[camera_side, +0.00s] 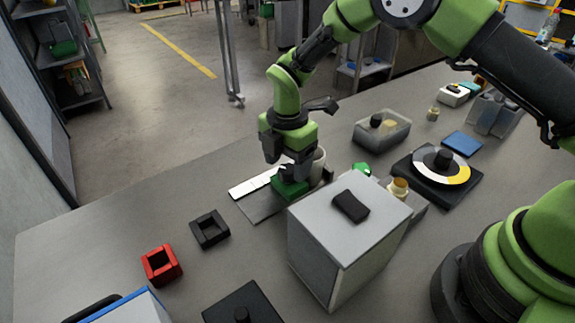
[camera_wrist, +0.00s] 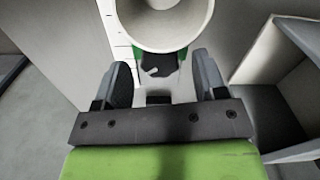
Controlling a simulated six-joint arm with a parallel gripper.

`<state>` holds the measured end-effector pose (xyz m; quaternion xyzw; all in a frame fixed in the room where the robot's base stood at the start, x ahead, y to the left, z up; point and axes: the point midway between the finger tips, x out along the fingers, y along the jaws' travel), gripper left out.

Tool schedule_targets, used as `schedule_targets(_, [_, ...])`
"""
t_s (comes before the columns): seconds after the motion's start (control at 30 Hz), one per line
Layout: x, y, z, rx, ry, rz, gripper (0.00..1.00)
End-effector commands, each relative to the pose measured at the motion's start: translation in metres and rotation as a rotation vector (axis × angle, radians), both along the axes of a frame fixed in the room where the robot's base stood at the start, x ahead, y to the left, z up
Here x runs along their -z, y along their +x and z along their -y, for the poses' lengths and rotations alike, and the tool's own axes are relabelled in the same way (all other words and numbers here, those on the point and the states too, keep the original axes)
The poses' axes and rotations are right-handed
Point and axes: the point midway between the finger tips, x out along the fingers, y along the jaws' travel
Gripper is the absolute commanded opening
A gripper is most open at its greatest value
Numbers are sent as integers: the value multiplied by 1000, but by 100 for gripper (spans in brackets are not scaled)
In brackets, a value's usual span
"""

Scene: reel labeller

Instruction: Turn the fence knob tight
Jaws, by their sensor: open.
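My gripper (camera_side: 288,172) points down over a green block (camera_side: 290,188) on a grey plate beside a white strip. In the wrist view my gripper (camera_wrist: 162,78) is open, with one dark finger on each side. Between and beyond the fingers shows a green part (camera_wrist: 183,56) with a small light grey lever-like piece (camera_wrist: 157,72), which may be the fence knob. I cannot tell whether the fingers touch it. A cream reel or cup (camera_wrist: 165,22) stands just beyond and partly hides the green part. It also shows behind the gripper in the side view (camera_side: 319,166).
A large grey box (camera_side: 340,250) with a black handle stands close in front of my gripper. A black base with a round dial (camera_side: 443,165), a clear bin (camera_side: 381,130) and a blue pad (camera_side: 462,143) lie right. Black (camera_side: 209,229) and red (camera_side: 161,265) square holders sit left.

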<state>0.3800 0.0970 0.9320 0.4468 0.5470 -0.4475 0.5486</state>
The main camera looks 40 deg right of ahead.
Motion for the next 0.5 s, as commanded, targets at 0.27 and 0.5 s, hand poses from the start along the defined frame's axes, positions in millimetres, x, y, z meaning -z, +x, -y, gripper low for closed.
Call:
schedule_targets(0.27, [14,0,0,0,0,0,65])
schedule_targets(0.5, [14,0,0,0,0,1,49])
